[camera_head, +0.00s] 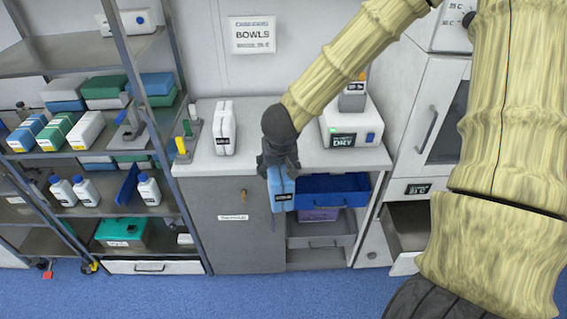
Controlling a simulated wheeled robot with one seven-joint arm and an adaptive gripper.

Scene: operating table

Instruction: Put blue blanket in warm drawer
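A light blue folded bundle (281,192) with a small dark label, which looks like the blue blanket, hangs upright below my gripper (279,168). My dark gripper appears shut on its top edge, though the fingertips are small and hard to make out. The bundle is in front of the counter, just left of an open blue drawer (340,200). At the right, a pale drawer (408,226) stands open below the white cabinet (419,115). The cabinet's dark label (418,189) is too small to read, so I cannot tell which drawer is the warm one.
The counter (255,150) holds a white labelled pack (224,128) and a device marked DRY (350,125). A shelf rack (75,66) with boxes and bottles stands at the left. Blue floor (250,290) is clear in front. My arm covers part of the right side.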

